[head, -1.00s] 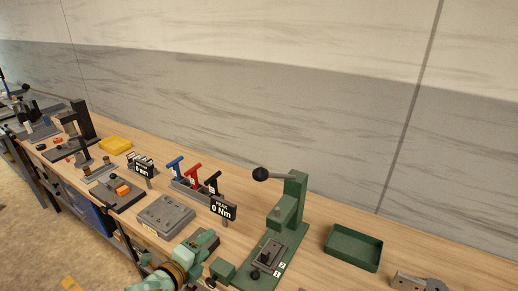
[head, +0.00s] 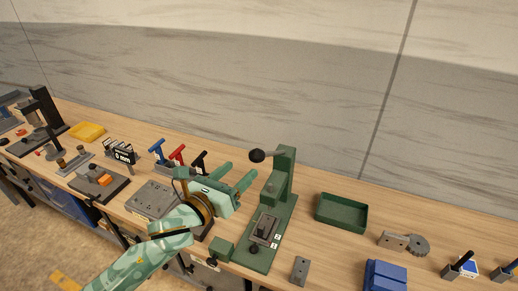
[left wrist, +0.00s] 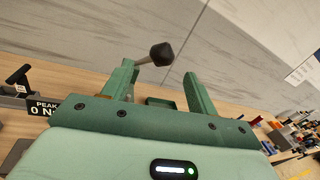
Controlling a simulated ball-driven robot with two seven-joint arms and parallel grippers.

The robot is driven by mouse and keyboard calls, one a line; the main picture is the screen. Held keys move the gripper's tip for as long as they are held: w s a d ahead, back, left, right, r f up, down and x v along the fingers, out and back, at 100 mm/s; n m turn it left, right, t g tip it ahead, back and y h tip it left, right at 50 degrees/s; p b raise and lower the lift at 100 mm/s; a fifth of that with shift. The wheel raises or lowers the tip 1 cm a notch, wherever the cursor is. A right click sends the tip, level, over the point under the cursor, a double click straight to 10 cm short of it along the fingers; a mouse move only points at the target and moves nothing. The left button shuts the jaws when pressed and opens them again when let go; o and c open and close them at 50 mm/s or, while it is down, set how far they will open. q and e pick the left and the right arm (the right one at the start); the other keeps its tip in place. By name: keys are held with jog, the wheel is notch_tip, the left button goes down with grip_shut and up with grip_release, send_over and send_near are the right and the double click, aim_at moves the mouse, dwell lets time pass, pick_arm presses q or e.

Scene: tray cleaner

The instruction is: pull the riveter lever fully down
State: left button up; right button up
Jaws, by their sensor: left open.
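The green riveter (head: 282,178) stands upright on the bench in the head view. Its lever ends in a black ball knob (head: 257,155), raised beside the top of the column and pointing left. My left gripper (head: 240,173) is open, just left of and below the knob, with its fingers towards it. In the left wrist view the knob (left wrist: 162,54) and its grey lever rod (left wrist: 144,61) show beyond and between the two open fingers (left wrist: 160,72). The fingers hold nothing; whether one touches the knob I cannot tell. My right gripper is not in view.
An empty green tray (head: 342,213) sits right of the riveter. A grey plate (head: 300,270) and a blue block (head: 385,276) lie near the front. Blue, red and black-handled tools (head: 177,155) stand behind my left arm.

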aim_at(261, 153)
pick_arm(q)
jog(key=p+x, duration=0.1)
jog(key=x, duration=0.8)
jog(key=shift+s+d, duration=0.1)
jog(key=shift+s, duration=0.05)
jog(key=shift+w+d, duration=0.25)
jog(key=shift+w, duration=0.2)
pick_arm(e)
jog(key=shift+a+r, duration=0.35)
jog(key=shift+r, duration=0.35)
pick_arm(q)
jog(key=shift+c, duration=0.3)
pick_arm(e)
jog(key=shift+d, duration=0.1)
